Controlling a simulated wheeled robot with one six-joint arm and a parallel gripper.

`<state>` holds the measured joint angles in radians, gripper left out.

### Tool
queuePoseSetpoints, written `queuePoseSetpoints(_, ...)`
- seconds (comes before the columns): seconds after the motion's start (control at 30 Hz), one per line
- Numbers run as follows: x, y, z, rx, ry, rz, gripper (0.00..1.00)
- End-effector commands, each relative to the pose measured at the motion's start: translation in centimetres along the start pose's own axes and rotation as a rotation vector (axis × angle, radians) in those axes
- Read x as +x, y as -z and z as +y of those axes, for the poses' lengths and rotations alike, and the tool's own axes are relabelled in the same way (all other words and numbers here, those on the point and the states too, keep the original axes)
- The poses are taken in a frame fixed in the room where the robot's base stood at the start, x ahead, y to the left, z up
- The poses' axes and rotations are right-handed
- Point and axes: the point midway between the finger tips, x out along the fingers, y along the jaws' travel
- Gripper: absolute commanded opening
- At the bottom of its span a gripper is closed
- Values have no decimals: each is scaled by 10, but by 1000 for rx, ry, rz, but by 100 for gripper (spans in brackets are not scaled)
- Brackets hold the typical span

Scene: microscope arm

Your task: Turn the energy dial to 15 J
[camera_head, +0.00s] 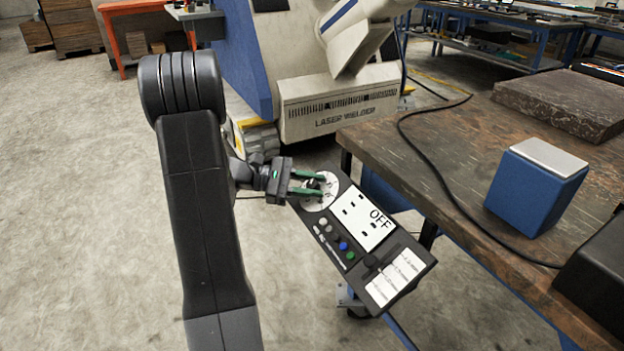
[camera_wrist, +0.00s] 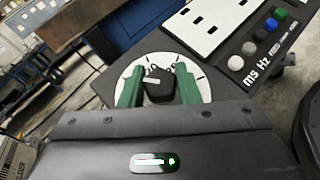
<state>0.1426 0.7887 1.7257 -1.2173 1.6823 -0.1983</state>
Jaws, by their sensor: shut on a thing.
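The energy dial is a black knob (camera_wrist: 159,84) on a white round scale (camera_head: 331,187) with tick marks, at the upper left end of a dark control panel (camera_head: 405,247). My gripper (camera_head: 316,184) reaches it from the left, with its green fingers on both sides of the knob and shut on it. The wrist view shows the knob between the two fingers, with a pale mark on its top. The scale's numbers are too small to read.
Coloured buttons (camera_head: 343,245) line the panel's lower left side, and white labels (camera_head: 396,275) sit at its right end. A wooden workbench (camera_head: 440,160) with a blue box (camera_head: 535,190) and a black cable stands to the right. The laser welder (camera_head: 338,105) is behind. Open floor lies left.

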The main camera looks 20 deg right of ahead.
Motion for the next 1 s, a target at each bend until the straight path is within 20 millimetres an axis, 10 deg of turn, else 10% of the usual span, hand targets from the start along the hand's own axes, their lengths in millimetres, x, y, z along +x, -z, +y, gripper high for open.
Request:
queuePoseSetpoints(0.9,0,0,0,114,165,0,6)
queuePoseSetpoints(0.93,0,0,0,114,165,0,31)
queuePoseSetpoints(1.0,0,0,0,114,165,0,45)
